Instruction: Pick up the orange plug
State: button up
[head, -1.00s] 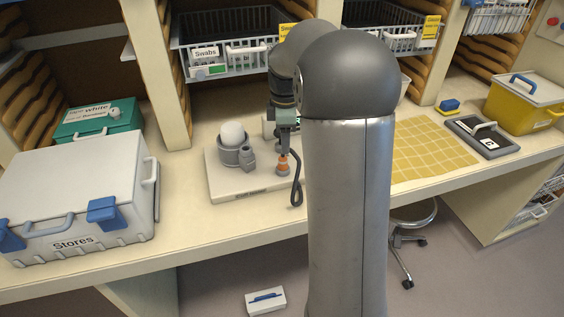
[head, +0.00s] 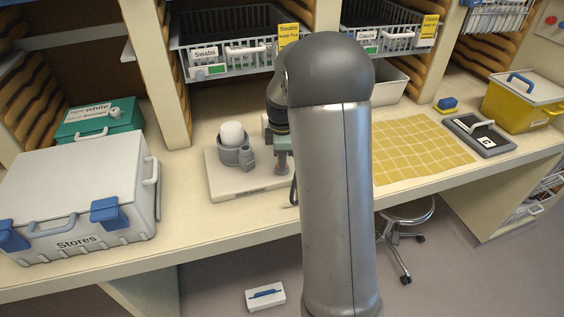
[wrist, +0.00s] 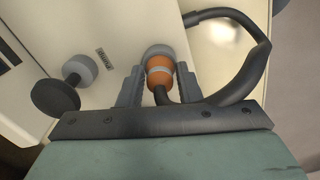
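The orange plug (wrist: 159,76) shows in the wrist view, with grey bands and a black cable (wrist: 256,62) that loops off to the right. My gripper (wrist: 159,86) has one grey finger on each side of the plug, and both fingers appear to touch it. The plug's far end points toward the pale base plate (wrist: 105,22); I cannot tell whether it touches it. In the head view my gripper (head: 282,164) is low over the right part of the base plate (head: 218,187). The plug is hidden there.
A grey cup with a white ball (head: 232,133) and a grey stub (head: 247,157) stand just left of my gripper. The Stores case (head: 75,190) is at the left. A yellow mat (head: 425,145) lies right of my arm. Wire baskets (head: 225,58) are above.

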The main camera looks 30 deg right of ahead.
grip_shut()
